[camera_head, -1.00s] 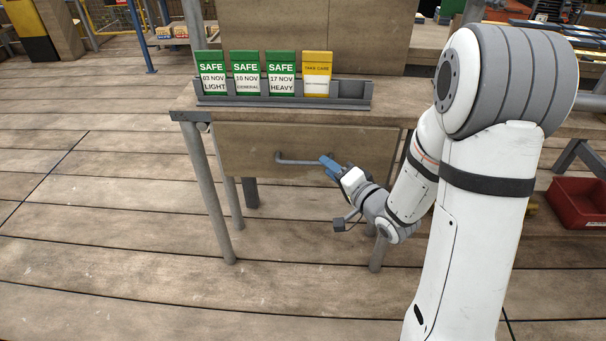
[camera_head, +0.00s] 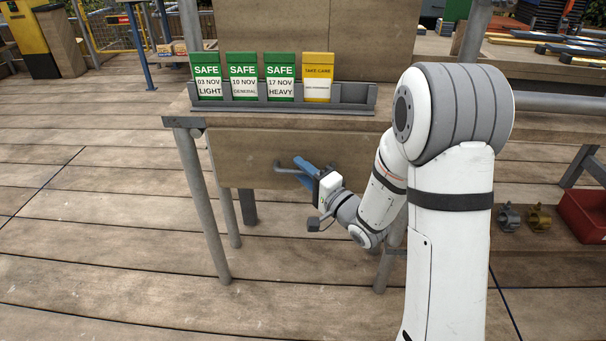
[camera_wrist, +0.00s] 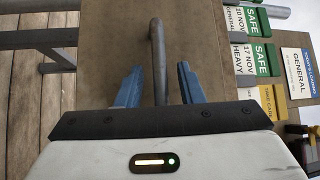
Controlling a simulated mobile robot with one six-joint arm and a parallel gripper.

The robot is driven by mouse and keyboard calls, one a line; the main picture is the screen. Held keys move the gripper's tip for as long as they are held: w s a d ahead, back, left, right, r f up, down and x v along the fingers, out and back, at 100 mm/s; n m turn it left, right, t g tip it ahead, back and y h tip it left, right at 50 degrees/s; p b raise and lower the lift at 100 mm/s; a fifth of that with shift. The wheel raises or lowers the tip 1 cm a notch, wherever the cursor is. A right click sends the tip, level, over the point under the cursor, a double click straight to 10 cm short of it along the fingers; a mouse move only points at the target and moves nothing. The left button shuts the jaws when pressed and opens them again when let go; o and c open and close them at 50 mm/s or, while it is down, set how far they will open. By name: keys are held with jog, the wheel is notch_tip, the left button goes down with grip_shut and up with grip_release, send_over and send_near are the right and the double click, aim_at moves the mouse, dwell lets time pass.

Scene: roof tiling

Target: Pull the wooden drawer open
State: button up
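The wooden drawer (camera_head: 240,160) is under the bench top, its front looking shut. Its grey bar handle (camera_head: 284,168) is fixed across the front and also shows in the wrist view (camera_wrist: 157,50). My gripper (camera_head: 303,168) is at the handle, its blue fingers pointing at the drawer front. In the wrist view my gripper (camera_wrist: 158,85) is open, with one blue finger on each side of the handle bar. There is a gap between the bar and each finger. The head view hides the handle's right end behind my gripper.
A grey rack (camera_head: 285,108) with green SAFE cards (camera_head: 243,76) and a yellow card (camera_head: 317,77) stands on the bench top. A metal leg (camera_head: 203,205) stands left of the drawer. A red bin (camera_head: 584,213) is at the right. The floor in front is clear.

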jog(key=shift+c, duration=0.3)
grip_shut()
dwell(0.3)
